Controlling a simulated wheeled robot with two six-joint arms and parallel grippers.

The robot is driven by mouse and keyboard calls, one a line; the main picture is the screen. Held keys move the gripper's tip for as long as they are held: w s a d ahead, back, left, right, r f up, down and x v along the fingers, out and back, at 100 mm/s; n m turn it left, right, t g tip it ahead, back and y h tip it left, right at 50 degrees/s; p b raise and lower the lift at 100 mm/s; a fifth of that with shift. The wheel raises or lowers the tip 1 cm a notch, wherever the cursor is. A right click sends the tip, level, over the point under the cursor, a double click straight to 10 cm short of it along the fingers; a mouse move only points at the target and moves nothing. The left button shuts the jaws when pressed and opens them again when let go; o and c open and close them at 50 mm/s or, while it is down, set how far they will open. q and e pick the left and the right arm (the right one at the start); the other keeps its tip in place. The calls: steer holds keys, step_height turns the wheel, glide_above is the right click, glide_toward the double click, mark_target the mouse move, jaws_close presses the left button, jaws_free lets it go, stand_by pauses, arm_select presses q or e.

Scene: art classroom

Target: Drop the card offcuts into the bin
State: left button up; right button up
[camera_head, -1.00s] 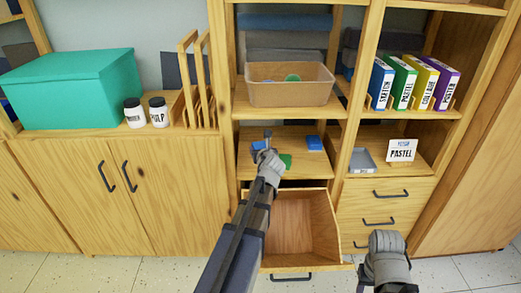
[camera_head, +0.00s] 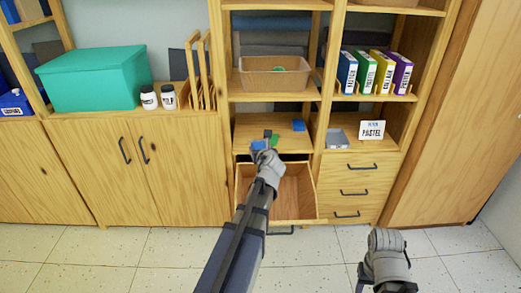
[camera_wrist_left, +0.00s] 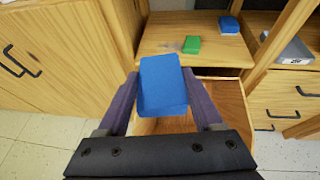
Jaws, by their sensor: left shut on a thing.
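My left gripper (camera_head: 262,149) is shut on a blue block-like offcut (camera_wrist_left: 162,85), which stands between its two fingers in the left wrist view. The gripper is in front of the lower shelf, above the open drawer. A green offcut (camera_head: 275,140) and another blue offcut (camera_head: 299,125) lie on that shelf; both also show in the left wrist view. The bin, a brown open tub (camera_head: 262,82), stands one shelf higher, with something green (camera_head: 278,70) partly visible inside. Part of my right arm shows at the lower right; its fingers are not visible.
An open wooden drawer (camera_head: 296,195) juts out below the shelf. A grey tray (camera_head: 337,139) and a "PASTEL" sign (camera_head: 372,130) are to the right, below several upright folders (camera_head: 365,73). A teal box (camera_head: 92,78) and two jars stand left. The floor in front is clear.

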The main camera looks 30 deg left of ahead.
arm_select(q)
step_height(320, 180, down, 5)
steer(key=b, duration=0.5)
steer(key=o, duration=1.4)
steer(key=shift+c, duration=0.2)
steer(key=p+v, duration=0.3)
steer(key=v, duration=0.4)
steer(key=shift+s+d, duration=0.15)
steer(key=shift+s, duration=0.1)
steer(key=shift+r, duration=0.2)
